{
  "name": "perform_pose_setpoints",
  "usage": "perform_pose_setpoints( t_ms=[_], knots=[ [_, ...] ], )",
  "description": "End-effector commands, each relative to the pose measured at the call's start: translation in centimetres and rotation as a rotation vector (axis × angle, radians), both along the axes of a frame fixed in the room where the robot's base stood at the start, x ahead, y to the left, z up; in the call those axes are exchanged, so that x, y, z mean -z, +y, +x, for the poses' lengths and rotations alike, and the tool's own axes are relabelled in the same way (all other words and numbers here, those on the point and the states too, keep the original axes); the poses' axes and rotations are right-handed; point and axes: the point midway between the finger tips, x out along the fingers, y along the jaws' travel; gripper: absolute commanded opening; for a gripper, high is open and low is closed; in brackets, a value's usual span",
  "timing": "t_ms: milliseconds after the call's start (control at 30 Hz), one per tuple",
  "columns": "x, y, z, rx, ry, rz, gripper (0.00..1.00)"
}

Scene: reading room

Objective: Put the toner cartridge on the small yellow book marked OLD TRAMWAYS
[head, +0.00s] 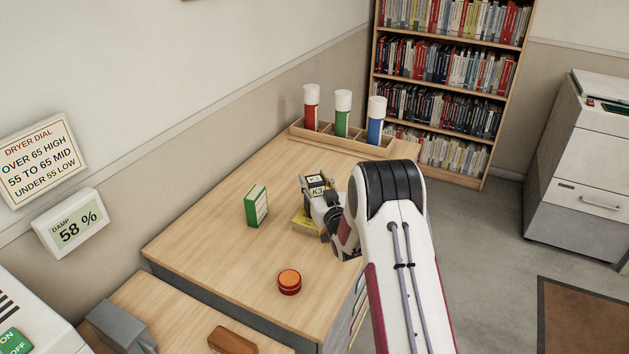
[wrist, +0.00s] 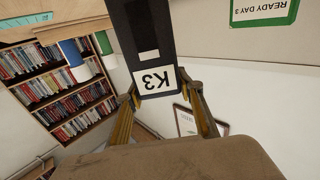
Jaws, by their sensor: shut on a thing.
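The toner cartridge (head: 317,182) is a dark block with a white K3 label. My gripper (head: 325,199) is shut on it from the right. In the wrist view the cartridge (wrist: 143,40) sits between the two fingers (wrist: 161,98), its K3 label facing me upside down. The small yellow book (head: 303,224) lies flat on the table under the cartridge and gripper. Its cover is mostly hidden and its title cannot be read. I cannot tell whether the cartridge touches the book or is just above it.
A green-and-white box (head: 256,206) stands left of the book; its READY DAY 3 face shows in the wrist view (wrist: 264,10). A round orange-red object (head: 289,282) lies nearer. A wooden rack (head: 345,142) with three capped tubes stands behind. The table's left part is clear.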

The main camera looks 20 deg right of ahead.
Motion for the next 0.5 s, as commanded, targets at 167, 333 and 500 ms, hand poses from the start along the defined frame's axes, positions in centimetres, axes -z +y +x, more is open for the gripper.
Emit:
perform_pose_setpoints(
  t_ms=[167, 333, 500],
  knots=[
    [0.25, 0.00, 0.00, 0.000, 0.000, 0.000, 0.50],
    [0.25, 0.00, 0.00, 0.000, 0.001, 0.000, 0.53],
    [0.24, 0.00, -0.01, 0.000, 0.001, 0.000, 0.53]
  ],
)
